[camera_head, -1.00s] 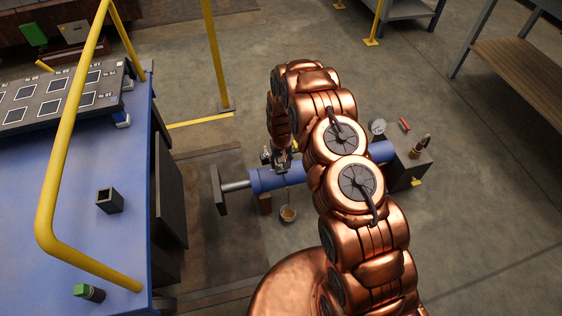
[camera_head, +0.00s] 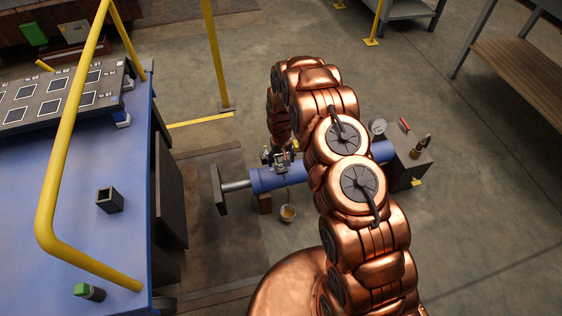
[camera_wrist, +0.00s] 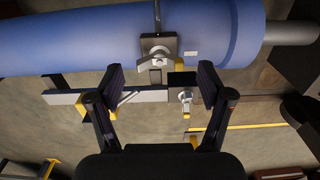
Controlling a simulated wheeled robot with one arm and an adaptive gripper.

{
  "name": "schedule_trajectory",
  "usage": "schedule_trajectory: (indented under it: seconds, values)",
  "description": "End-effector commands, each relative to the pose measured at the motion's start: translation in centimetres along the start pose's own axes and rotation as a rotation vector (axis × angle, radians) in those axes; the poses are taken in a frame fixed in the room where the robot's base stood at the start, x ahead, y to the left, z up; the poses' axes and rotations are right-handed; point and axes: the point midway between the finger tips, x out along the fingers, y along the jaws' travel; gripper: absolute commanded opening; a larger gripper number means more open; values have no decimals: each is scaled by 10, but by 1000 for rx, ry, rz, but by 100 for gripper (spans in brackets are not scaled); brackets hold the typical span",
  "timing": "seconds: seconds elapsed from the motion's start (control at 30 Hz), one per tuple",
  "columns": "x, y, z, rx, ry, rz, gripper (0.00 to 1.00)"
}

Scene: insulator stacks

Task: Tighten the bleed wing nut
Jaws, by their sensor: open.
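A blue cylinder (camera_head: 266,180) lies horizontally with a grey rod (camera_head: 236,186) out of its left end; it also crosses the top of the wrist view (camera_wrist: 225,25). A silver wing-shaped nut (camera_wrist: 157,54) sits on a dark square block on the cylinder's side. A second small silver fitting (camera_wrist: 186,97) with a dark block lies below and right of it. My gripper (camera_wrist: 162,78) is open and empty, its two dark fingers spread left and right below the wing nut, not touching it. In the head view my gripper (camera_head: 277,158) is small beside the cylinder, partly masked by fittings.
A small cup (camera_head: 288,213) stands on the floor below the cylinder. A gauge (camera_head: 378,127) and a dark block (camera_head: 408,165) are at its right end. A blue bench (camera_head: 60,220) with a yellow rail (camera_head: 55,150) stands left. Open floor lies to the right.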

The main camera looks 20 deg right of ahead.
Motion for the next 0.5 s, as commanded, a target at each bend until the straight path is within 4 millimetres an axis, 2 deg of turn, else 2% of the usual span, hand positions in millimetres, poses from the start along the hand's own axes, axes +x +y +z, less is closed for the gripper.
schedule_trajectory:
  seconds: [0.5]
  values:
    - [-69,0,0,1,0,0,79]
